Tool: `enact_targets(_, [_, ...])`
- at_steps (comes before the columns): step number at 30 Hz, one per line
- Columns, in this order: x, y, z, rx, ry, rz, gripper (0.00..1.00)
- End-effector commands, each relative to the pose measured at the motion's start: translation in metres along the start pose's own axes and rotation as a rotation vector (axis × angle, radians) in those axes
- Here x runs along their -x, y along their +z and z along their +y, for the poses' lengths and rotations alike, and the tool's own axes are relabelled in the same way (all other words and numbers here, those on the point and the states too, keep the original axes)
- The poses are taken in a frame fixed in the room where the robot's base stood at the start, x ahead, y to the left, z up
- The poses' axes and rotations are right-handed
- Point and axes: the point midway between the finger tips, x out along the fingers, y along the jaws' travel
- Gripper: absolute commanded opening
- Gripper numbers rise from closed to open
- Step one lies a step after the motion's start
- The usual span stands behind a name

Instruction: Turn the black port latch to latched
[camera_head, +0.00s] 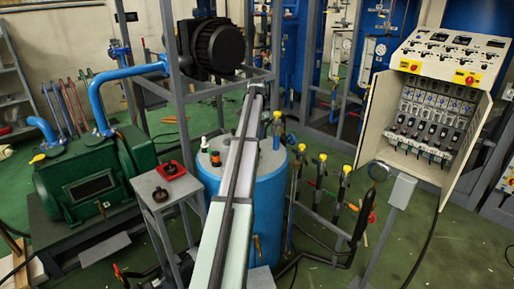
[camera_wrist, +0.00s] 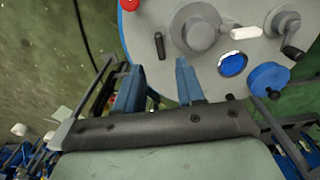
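In the wrist view, a short upright black lever (camera_wrist: 160,46) stands out on the round grey lid (camera_wrist: 210,75). It looks like the port latch, but a second black handle (camera_wrist: 293,52) sits at the lid's right side, so I cannot tell for sure. My gripper (camera_wrist: 160,68) has its two blue fingers apart, with nothing between them. The first black lever lies just beyond the fingertips, roughly in line with the gap; no contact shows. In the head view, my arm hides the gripper and much of the top of the blue tank (camera_head: 271,205).
In the wrist view, the lid also carries a grey fitting with a white handle (camera_wrist: 244,33), a blue-rimmed port (camera_wrist: 232,64), a blue knob (camera_wrist: 268,79) and a red part (camera_wrist: 129,5). In the head view, yellow-topped valves (camera_head: 322,158) stand right of the tank and a green pump (camera_head: 85,185) stands left.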

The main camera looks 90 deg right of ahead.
Motion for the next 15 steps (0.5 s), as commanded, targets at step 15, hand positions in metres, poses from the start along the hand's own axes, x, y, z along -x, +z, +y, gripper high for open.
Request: enact_targets(15, [-0.067,0.0,0.0,0.001,0.0,0.001,0.38])
